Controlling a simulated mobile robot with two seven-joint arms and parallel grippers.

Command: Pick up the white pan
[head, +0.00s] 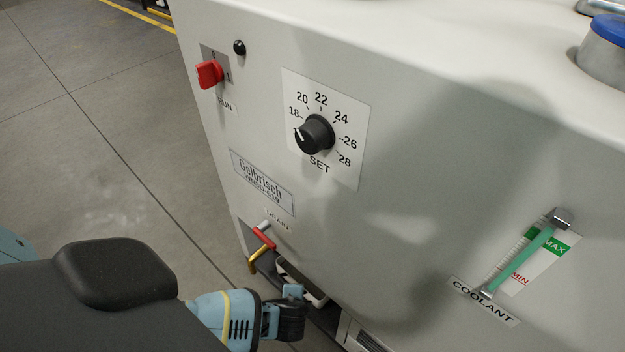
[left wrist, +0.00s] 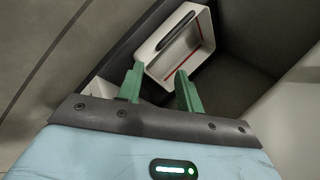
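The white pan (left wrist: 172,52) sits in a dark recess low in the machine. In the left wrist view it looks tilted, with a dark grip or slot on its upper side and a thin red line inside. In the head view only a small pale edge of the pan (head: 318,300) shows beneath the drain, mostly hidden by my left gripper (head: 291,310). In the left wrist view my left gripper (left wrist: 157,88) has its two green fingers apart with nothing between them. The fingertips are close to the pan's near side; contact cannot be told. My right gripper is out of view.
The large pale machine (head: 400,130) fills the right side. A drain valve with a red handle (head: 263,238) juts out just above the recess. A temperature knob (head: 314,134) and red switch (head: 210,73) are higher up. Grey floor (head: 90,130) lies open at the left.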

